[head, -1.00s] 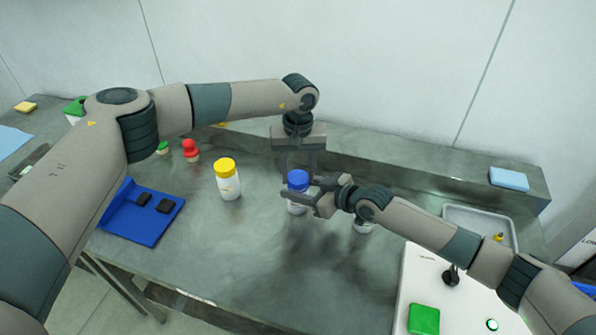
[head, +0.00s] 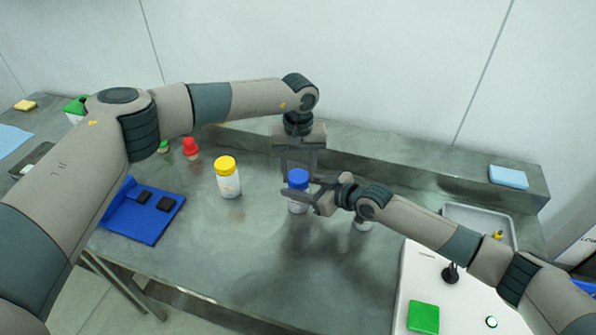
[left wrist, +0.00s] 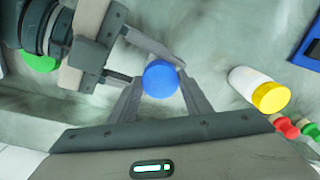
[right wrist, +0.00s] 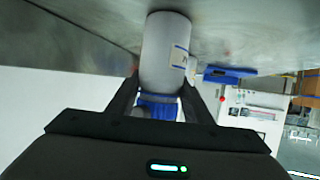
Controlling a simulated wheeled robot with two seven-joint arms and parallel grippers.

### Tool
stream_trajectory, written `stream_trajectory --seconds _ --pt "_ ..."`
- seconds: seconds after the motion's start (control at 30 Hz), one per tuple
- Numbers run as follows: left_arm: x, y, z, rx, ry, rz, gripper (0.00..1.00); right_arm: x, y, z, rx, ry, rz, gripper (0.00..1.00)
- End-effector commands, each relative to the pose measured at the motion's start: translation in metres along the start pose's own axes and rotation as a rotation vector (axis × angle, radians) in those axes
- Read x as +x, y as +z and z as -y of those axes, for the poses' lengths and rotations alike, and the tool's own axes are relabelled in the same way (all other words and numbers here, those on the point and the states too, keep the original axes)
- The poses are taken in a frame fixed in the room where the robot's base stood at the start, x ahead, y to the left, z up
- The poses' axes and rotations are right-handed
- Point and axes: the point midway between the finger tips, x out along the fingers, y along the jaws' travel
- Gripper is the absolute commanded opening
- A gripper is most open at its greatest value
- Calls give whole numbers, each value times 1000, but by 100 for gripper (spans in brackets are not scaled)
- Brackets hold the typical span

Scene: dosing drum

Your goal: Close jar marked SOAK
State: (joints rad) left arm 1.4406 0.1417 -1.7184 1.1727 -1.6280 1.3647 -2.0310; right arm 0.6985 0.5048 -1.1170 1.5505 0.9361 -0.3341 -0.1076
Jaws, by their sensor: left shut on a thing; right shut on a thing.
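A white jar with a blue lid (head: 298,177) stands upright on the grey table, in the middle of the head view. Any marking on it is too small to read there. My left gripper (head: 298,174) reaches down from above and is shut on the blue lid; in the left wrist view its fingers flank the lid (left wrist: 160,78). My right gripper (head: 303,196) comes in from the right and is shut on the jar. In the right wrist view the white body (right wrist: 165,50) appears inverted, with part of a label. Whether the lid is fully seated is hidden.
A white jar with a yellow lid (head: 228,180) stands to the left. Another jar (head: 363,226) is mostly hidden behind my right gripper; its green lid (left wrist: 40,62) shows in the left wrist view. A blue tray (head: 140,225) lies left, a white panel (head: 460,300) front right.

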Motion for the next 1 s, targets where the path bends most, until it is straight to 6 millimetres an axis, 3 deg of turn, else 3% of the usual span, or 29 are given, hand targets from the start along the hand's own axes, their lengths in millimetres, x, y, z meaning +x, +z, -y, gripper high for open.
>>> stream_trajectory --seconds 0.03,0.1,1.0 --pt "10 2 4 -3 -10 5 24 1 -5 4 -6 -7 -11 6" --pt "10 2 4 -3 -10 4 24 1 -6 4 -7 -7 -12 6" --pt "-4 3 0 4 -7 4 24 1 -5 2 -4 -3 -10 6"
